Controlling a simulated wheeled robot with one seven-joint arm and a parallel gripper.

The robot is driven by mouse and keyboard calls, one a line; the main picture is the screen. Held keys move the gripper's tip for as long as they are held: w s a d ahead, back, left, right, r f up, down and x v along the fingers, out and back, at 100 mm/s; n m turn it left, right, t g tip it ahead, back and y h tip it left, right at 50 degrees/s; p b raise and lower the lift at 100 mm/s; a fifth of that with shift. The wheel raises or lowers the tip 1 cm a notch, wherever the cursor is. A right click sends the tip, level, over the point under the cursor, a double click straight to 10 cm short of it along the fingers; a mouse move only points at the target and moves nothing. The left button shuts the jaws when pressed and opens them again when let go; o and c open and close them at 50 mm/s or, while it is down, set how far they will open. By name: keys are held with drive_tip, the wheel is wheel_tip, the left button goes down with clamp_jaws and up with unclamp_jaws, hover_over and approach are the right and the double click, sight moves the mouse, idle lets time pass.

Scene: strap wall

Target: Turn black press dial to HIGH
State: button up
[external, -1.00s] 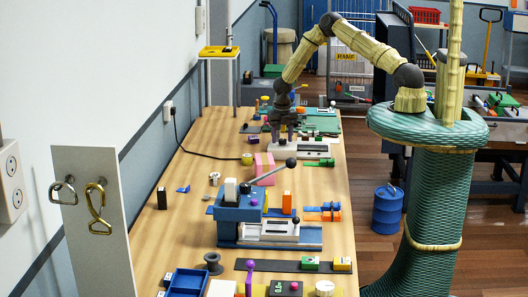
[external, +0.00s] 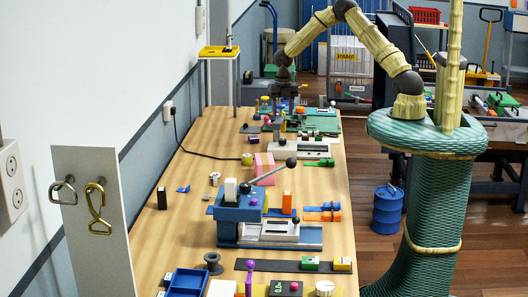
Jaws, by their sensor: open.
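I cannot pick out the black press dial with certainty; it is too small or hidden at this distance. A pale grey fixture (external: 312,149) with dark slots stands toward the far end of the wooden table. My gripper (external: 277,133) points down at the left end of this fixture, jaws open, with nothing visible between them. I cannot tell whether the fingers touch anything. A blue press-like device (external: 238,213) with a long lever and a black ball knob stands nearer the camera, well apart from my gripper.
A pink block (external: 264,168) and a green part (external: 320,163) lie just in front of the fixture. Small items and a green board crowd the far end. A black cable (external: 205,153) runs to the wall socket. The left middle of the table is mostly clear.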

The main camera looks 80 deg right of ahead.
wheel_tip(320, 180, up, 6)
drive_tip(key=shift+r+b, duration=0.2)
drive_tip(key=shift+b, duration=0.15)
drive_tip(key=shift+a, duration=0.1)
drive_tip(key=s+a+r+m, duration=0.1)
drive_tip(key=s+a+m, duration=0.1)
drive_tip(key=a+m, duration=0.35)
drive_tip(key=s+a+r+m, duration=0.2)
drive_tip(key=a+m, duration=0.1)
drive_tip(key=a, duration=0.6)
drive_tip(key=s+a+r+m+t, duration=0.2)
drive_tip(key=s+a+m, duration=0.9)
drive_tip(key=s+m, duration=0.1)
drive_tip(key=shift+r+m+t, duration=0.3)
drive_tip(key=shift+r+m, duration=0.1)
drive_tip(key=shift+m, duration=0.45)
idle(1.3)
